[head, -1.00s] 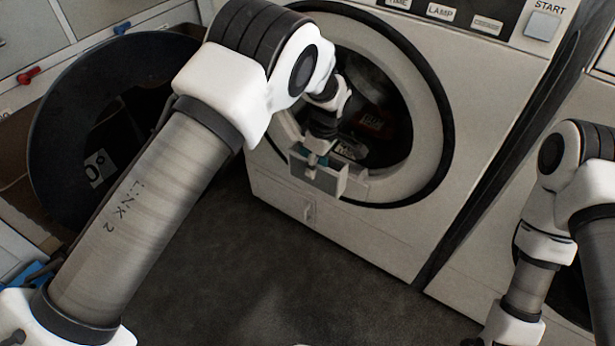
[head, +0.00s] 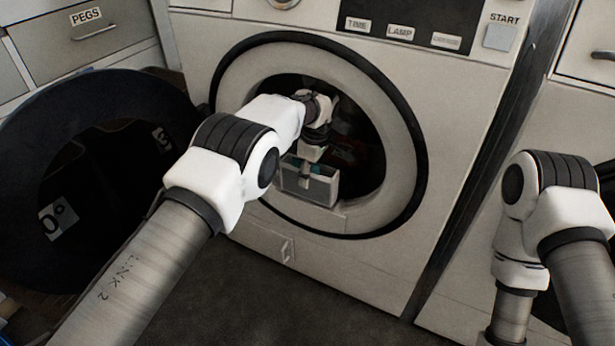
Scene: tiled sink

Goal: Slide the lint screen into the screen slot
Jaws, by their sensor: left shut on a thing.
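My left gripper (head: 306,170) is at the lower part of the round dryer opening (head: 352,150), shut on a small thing. That thing seems to be the lint screen (head: 304,176), but little of it shows behind the fingers. A pale, box-like housing (head: 322,188) at the bottom of the opening seems to be the screen slot. The gripper is over it, pointing down. I cannot tell whether the screen is inside the slot or in front of it. My right gripper is out of view; only its arm shows at the right.
The pale dryer front (head: 375,268) surrounds the opening. The dark round door (head: 22,170) stands open at the left. A START button (head: 499,37) is at the top right. Drawers (head: 90,40) are at the back left. Dark floor (head: 250,290) is free in front.

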